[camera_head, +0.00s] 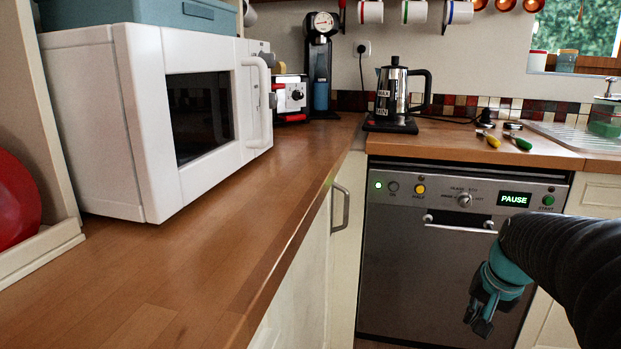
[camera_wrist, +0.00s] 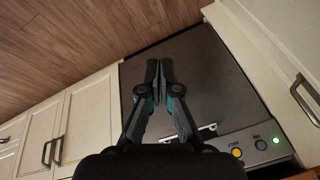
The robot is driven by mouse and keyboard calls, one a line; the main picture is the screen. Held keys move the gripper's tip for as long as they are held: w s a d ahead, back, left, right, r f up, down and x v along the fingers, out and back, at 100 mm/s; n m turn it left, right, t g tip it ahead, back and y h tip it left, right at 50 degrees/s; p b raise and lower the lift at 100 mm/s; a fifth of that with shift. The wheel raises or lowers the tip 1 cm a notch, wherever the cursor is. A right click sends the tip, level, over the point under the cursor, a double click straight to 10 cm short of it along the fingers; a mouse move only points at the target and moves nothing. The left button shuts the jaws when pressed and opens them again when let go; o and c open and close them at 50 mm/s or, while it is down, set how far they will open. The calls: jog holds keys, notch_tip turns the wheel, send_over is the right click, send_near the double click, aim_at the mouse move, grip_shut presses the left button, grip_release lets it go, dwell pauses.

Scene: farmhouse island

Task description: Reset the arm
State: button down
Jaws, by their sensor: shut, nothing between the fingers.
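My gripper (camera_head: 482,318) hangs at the lower right of the head view, at the end of my dark arm with its teal wrist part. It is in front of the dishwasher (camera_head: 400,275) and below counter height. In the wrist view my gripper (camera_wrist: 159,68) points down, with its fingers together and nothing between them. The dishwasher front (camera_wrist: 205,75) and the wooden floor (camera_wrist: 85,45) lie beyond the fingers.
A wooden counter (camera_head: 190,255) runs along the left, with a white microwave (camera_head: 130,130) on it. Cabinet doors (camera_wrist: 92,115) with handles flank the dishwasher. The air left of my gripper is clear.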

jog(key=s+a+r+n+t, duration=0.1)
jog(key=s+a+n, duration=0.6)
jog(key=s+a, duration=0.7)
jog(key=shift+s+a+n+t, duration=0.3)
jog(key=shift+s+a+t, duration=0.1)
jog(key=shift+a, duration=0.8)
